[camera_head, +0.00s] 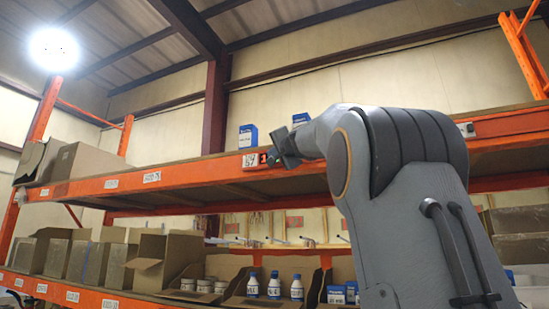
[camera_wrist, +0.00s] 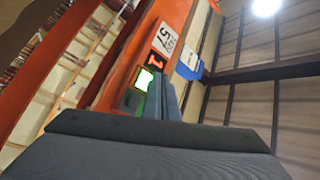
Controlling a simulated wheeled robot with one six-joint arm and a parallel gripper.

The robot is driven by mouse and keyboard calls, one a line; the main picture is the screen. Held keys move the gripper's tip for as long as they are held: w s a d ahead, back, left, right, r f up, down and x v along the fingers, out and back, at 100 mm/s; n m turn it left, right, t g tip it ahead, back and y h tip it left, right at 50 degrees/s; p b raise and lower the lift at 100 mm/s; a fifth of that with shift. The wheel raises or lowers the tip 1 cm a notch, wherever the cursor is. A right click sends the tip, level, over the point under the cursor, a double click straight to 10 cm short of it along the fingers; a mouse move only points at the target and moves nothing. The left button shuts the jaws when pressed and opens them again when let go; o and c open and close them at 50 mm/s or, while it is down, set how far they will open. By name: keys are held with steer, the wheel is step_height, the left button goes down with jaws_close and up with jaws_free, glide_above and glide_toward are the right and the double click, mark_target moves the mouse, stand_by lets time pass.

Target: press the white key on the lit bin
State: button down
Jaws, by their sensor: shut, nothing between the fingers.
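A small pick module (camera_wrist: 150,71) sits on the orange upper shelf beam, with a red lit digit display (camera_wrist: 157,60) and a white key (camera_wrist: 143,79) edged in green light. In the head view the display (camera_head: 263,158) shows beside a white label, and its key is hidden by my gripper. My gripper (camera_wrist: 165,98) is shut and empty, with its fingertips right beside the white key. I cannot tell whether they touch it. In the head view my gripper (camera_head: 274,160) is at the beam's front face.
Blue-and-white boxes (camera_head: 248,137) stand on the upper shelf just above the module; one shows in the wrist view (camera_wrist: 188,64). Another module (camera_head: 467,130) is on the beam at right. Cardboard bins (camera_head: 165,262) and white bottles (camera_head: 274,286) fill the lower shelf.

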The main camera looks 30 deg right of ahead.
steer(key=shift+w+d, duration=0.25)
steer(key=shift+d, duration=0.05)
steer(key=shift+w+d, duration=0.25)
steer(key=shift+d, duration=0.05)
stand_by(0.8)
stand_by(0.3)
steer(key=shift+s+a+b, duration=0.35)
steer(key=shift+s+a, duration=0.15)
steer(key=shift+a, duration=0.1)
steer(key=s+a, duration=0.1)
steer(key=a, duration=0.1)
steer(key=s+a, duration=0.2)
steer(key=shift+b, duration=0.4)
stand_by(0.8)
